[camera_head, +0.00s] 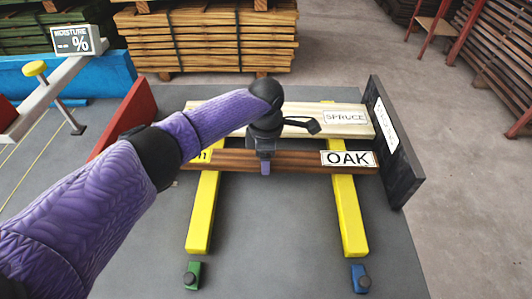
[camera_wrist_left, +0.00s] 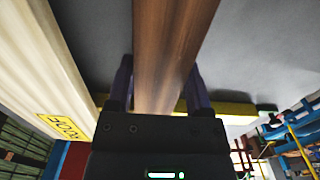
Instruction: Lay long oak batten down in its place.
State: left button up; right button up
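The long oak batten (camera_head: 310,168) is brown with a white OAK label near its right end. It lies level across the two yellow bearers (camera_head: 205,215) (camera_head: 348,215), in front of a pale spruce board (camera_head: 300,120). I cannot tell whether it touches the bearers or hangs just above them. My left gripper (camera_head: 265,167) points down at the batten's middle. In the left wrist view its fingers (camera_wrist_left: 160,92) stand on both sides of the batten (camera_wrist_left: 168,50) and appear closed on it. My right gripper is not in view.
A dark upright plate (camera_head: 392,145) stands close to the batten's right end, and a red plate (camera_head: 125,118) stands at the left. A green block (camera_head: 192,275) and a blue block (camera_head: 360,278) sit in front of the bearers. Grey tabletop between the bearers is clear.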

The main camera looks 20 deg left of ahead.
pick_arm(q)
jog(key=o, duration=0.4)
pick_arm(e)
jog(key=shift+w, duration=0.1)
pick_arm(q)
jog(key=shift+o, duration=0.2)
notch_tip(320, 180, up, 7)
jog(key=p, duration=0.3)
jog(key=shift+r, duration=0.15)
notch_tip(320, 180, up, 6)
jog(key=shift+f+p, duration=0.15)
jog(key=shift+p, duration=1.1)
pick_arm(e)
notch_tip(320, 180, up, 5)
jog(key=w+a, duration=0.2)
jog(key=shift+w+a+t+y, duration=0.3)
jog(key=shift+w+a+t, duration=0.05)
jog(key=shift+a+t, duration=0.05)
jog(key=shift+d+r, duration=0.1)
